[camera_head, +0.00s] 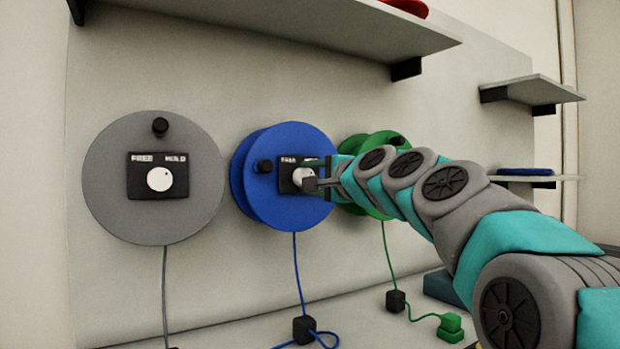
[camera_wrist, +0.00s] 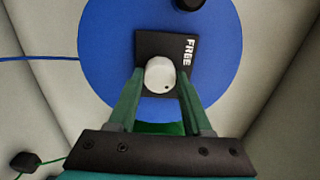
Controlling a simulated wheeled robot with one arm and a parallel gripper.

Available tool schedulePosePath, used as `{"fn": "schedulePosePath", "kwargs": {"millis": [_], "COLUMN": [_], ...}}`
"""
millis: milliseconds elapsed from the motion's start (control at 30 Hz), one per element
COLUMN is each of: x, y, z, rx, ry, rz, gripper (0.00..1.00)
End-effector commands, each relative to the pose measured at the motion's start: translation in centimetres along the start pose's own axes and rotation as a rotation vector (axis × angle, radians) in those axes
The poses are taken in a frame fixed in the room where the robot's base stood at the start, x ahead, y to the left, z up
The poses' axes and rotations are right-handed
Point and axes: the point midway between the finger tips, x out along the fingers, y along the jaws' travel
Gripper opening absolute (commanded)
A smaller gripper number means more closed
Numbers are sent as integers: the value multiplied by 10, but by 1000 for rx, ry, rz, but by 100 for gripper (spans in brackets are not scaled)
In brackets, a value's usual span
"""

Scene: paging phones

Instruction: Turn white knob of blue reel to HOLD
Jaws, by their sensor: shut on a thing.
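The blue reel (camera_head: 292,210) is mounted on the wall panel between the grey and green reels. Its black plate (camera_head: 285,182) bears the white knob (camera_head: 299,176), partly covered by my gripper (camera_head: 311,183). In the wrist view, the blue reel (camera_wrist: 105,55) fills the upper middle, and the fingers of my gripper (camera_wrist: 159,82) are shut on the sides of the white knob (camera_wrist: 158,72). A small dark dot shows low on the knob's face. The word FREE reads on the plate (camera_wrist: 187,50), right of the knob. I cannot make out HOLD on this plate.
The grey reel (camera_head: 105,190) with its own white knob is at left. The green reel (camera_head: 376,142) is behind my arm. A shelf (camera_head: 270,25) juts out above. A black crank handle (camera_head: 264,166) sticks out of the blue reel. Cords hang below to black blocks.

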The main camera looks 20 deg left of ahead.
Motion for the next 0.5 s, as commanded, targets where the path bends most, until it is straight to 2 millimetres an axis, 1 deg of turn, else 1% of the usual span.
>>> {"fn": "schedulePosePath", "kwargs": {"millis": [67, 100, 333, 500], "x": [0, 0, 0, 0], "y": [1, 1, 0, 0], "z": [-1, -1, 0, 0], "rx": [2, 1, 0, 0], "ry": [1, 1, 0, 0], "rz": [1, 1, 0, 0], "gripper": [0, 53, 79, 80]}}
